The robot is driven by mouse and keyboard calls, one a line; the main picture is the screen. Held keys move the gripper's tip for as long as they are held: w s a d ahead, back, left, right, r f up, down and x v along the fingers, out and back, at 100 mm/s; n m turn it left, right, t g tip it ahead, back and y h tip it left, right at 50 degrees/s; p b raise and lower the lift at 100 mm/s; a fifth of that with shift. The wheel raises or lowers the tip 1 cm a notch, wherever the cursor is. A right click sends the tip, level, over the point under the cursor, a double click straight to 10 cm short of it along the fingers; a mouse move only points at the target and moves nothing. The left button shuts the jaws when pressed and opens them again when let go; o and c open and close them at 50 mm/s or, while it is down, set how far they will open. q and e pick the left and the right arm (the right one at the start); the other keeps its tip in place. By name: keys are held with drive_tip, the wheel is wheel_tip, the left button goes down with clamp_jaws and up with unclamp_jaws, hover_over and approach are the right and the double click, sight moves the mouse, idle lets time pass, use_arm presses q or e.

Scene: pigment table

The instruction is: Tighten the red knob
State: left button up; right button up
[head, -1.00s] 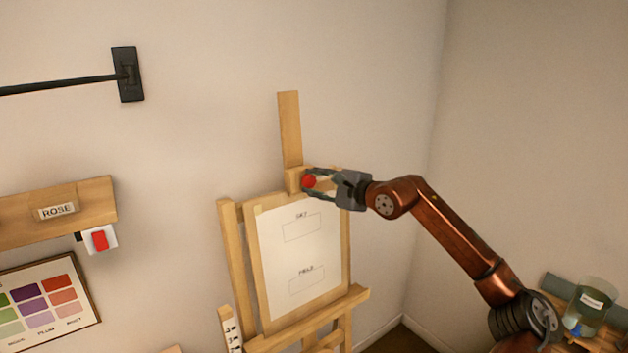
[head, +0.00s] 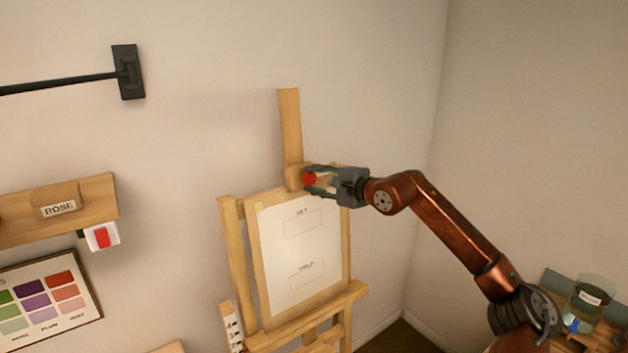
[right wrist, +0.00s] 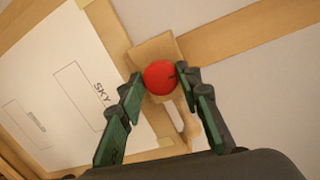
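The red knob (head: 309,178) is on the wooden block near the top of the easel (head: 232,262). In the right wrist view, the fingertips sit against opposite sides of the knob, and no clear gap shows. The gripper looks shut on it. Whether the knob is turned fully in cannot be seen. My left gripper is not in view.
A paper sheet (head: 290,262) with labelled boxes is on the easel just below the knob. At left are a wooden shelf (head: 95,203), a red switch (head: 102,237) and a colour chart (head: 45,303). A jar (head: 590,300) stands at lower right.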

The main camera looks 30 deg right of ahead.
drive_tip(key=o, duration=0.3)
drive_tip(key=shift+s+d, duration=0.1)
drive_tip(key=shift+s, duration=0.05)
drive_tip(key=shift+v, duration=5.85)
